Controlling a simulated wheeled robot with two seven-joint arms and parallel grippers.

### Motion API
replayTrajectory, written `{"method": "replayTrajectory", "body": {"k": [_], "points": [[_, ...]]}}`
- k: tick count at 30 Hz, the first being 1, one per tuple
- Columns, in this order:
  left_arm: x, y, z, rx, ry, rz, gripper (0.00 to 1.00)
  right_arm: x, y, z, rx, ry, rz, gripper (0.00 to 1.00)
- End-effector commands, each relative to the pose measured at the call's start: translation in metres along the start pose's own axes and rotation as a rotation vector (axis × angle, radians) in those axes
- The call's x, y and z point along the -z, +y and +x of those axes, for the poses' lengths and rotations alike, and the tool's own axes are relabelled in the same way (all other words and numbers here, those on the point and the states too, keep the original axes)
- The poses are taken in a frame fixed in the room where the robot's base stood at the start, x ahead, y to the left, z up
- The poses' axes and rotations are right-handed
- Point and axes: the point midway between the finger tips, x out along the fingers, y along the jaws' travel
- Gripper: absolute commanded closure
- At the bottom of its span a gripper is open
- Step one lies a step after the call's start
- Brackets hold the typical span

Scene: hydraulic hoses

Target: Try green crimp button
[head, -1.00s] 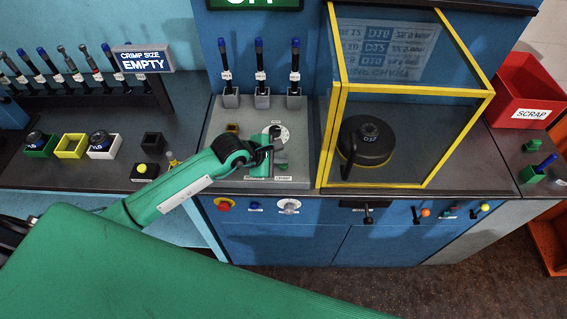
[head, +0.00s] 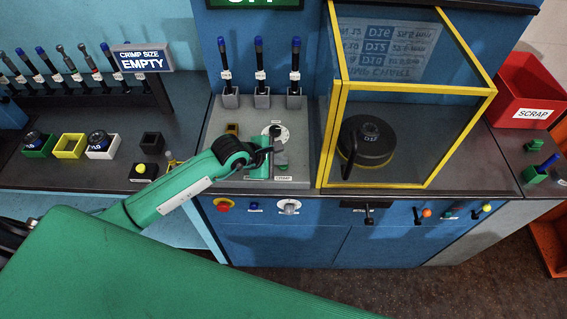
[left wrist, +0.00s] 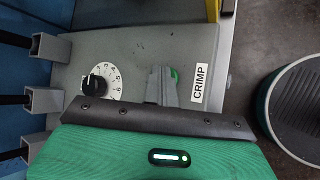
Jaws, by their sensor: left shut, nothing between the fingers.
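The green crimp button (left wrist: 175,75) shows as a small green edge in the left wrist view, on the grey panel beside the CRIMP label (left wrist: 201,82). My left gripper (left wrist: 163,84) is shut and empty, its fingers just over the button and hiding most of it. I cannot tell whether they touch it. In the head view my left gripper (head: 279,158) is over the front part of the grey panel (head: 222,120), above the CRIMP label (head: 283,179). My right gripper is not in view.
A numbered dial (left wrist: 97,84) is close to the fingers. Several blue-topped tools stand in holders (head: 262,101) behind. A yellow-framed guard (head: 333,140) covers the D12 die on the right. The sign (head: 143,60) reads CRIMP SIZE EMPTY. A red SCRAP bin (head: 525,90) stands far right.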

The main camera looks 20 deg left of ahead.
Motion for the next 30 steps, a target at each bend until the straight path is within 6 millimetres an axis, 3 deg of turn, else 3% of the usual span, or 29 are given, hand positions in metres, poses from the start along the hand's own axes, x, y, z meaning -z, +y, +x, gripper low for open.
{"method": "replayTrajectory", "body": {"k": [30], "points": [[-0.013, 0.014, -0.019, 0.0, 0.001, 0.0, 1.0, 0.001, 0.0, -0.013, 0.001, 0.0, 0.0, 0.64]]}}
